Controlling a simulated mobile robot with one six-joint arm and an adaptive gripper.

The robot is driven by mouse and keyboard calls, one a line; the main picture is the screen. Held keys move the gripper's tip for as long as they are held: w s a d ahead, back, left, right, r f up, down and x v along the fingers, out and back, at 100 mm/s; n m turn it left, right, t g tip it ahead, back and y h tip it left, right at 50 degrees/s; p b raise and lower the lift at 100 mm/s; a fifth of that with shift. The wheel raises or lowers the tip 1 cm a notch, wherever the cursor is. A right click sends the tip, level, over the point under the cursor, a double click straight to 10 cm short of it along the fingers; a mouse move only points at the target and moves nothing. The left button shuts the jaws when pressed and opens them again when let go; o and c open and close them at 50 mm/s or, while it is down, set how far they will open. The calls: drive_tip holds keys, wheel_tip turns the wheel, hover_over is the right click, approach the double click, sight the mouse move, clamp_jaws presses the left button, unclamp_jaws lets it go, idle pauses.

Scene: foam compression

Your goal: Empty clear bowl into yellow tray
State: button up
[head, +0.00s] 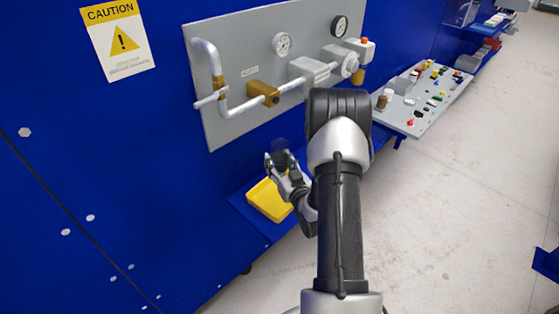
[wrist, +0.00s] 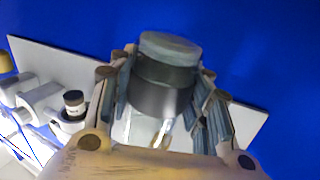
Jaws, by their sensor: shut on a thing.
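My gripper (head: 281,161) is shut on a clear bowl (wrist: 163,90), which looks like a see-through, greyish cylinder with a darker band in the wrist view. The fingers stand on both sides of it. In the head view the bowl is small and dim at the gripper's tip. I cannot tell what is in it or how far it is tilted. The yellow tray (head: 266,203) lies on a blue shelf, below and a little left of my gripper in the head view. My arm hides part of its right side.
The blue shelf (head: 241,205) juts from a blue wall. A grey panel (head: 226,70) with pipes, gauges and valves hangs above. A grey board (head: 440,98) with several small parts stands to the right. The floor on the right is open.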

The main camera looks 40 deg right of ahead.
drive_tip(key=m, duration=0.1)
drive_tip(key=a+f+m+g, duration=0.1)
drive_tip(key=shift+m+y, duration=0.3)
drive_tip(key=shift+y, duration=0.1)
drive_tip(key=shift+s+a+f+m+p, duration=0.1)
drive_tip(key=shift+a+m+p, duration=0.3)
drive_tip(key=shift+p, duration=0.45)
drive_tip(key=a+f+m+y+p, duration=0.1)
drive_tip(key=m+y+p, duration=0.1)
drive_tip(key=m+p, duration=0.1)
drive_tip(key=a+f+m+g+y+p, duration=0.1)
drive_tip(key=m+y+p, duration=0.1)
drive_tip(key=m+p, duration=0.1)
drive_tip(key=a+m+g+y+p, duration=0.1)
drive_tip(key=m+y+p, duration=0.1)
drive_tip(key=m+p, duration=0.1)
drive_tip(key=shift+s+f+m+y, duration=0.1)
drive_tip(key=shift+f+m+y, duration=0.3)
drive_tip(key=shift+m, duration=0.5)
idle(0.4)
